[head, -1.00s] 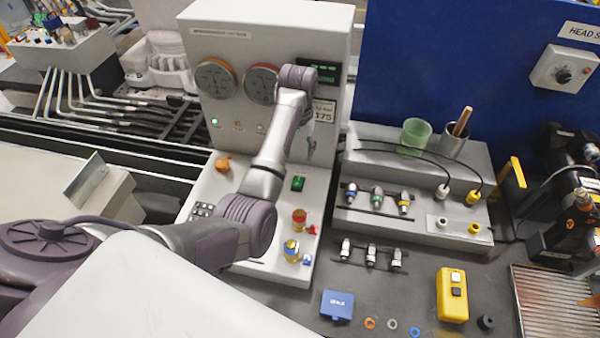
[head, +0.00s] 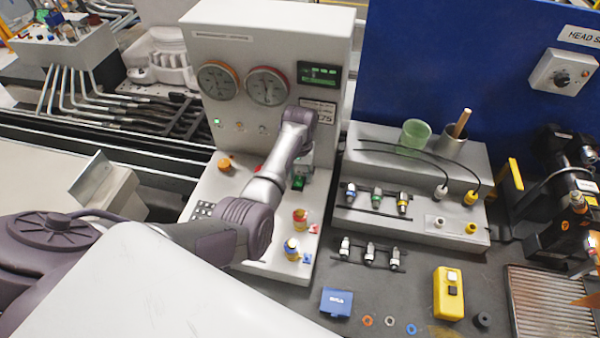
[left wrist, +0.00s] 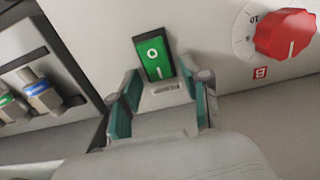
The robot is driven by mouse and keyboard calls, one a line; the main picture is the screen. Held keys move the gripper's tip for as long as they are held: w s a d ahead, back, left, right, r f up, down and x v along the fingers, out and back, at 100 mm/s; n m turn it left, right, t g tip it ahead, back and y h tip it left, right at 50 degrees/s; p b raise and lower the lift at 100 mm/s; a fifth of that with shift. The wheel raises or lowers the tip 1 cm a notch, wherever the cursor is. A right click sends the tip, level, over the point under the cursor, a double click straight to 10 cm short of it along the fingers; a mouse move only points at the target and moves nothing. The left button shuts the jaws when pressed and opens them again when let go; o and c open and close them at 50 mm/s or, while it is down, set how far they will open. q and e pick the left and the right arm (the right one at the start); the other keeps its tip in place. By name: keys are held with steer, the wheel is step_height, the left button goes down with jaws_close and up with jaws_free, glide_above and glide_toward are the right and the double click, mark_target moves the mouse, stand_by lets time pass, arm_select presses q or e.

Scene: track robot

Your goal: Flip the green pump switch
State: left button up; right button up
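The green pump switch (head: 299,183) is on the sloped front of the grey test panel (head: 205,190), partly covered by my left gripper (head: 302,172) in the head view. In the left wrist view the switch (left wrist: 154,58) is a green rocker in a black frame, marked O and I. My left gripper (left wrist: 160,105) shows there with its two teal-padded fingers apart and nothing between them. The fingertips are close to the switch's lower end, one on either side; I cannot tell whether they touch the panel. My right gripper is not in view.
A red knob (left wrist: 286,36) with a dial is right of the switch in the wrist view. Two gauges (head: 267,86) are on the panel's upright face. Valves with a yellow body (head: 292,249) stand nearer the front. Connectors (head: 377,197) sit on a rack to the right.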

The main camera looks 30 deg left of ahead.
arm_select(q)
jaws_close()
steer(key=shift+s+r+t+y, duration=0.1)
steer(key=shift+s+t+y, duration=0.25)
steer(key=shift+t, duration=0.95)
steer(key=shift+s+d+r+t+y, duration=0.15)
steer(key=shift+t+y, duration=0.1)
steer(key=shift+t, duration=0.65)
steer(key=shift+o, duration=1.3)
jaws_free()
steer(key=v, duration=1.2)
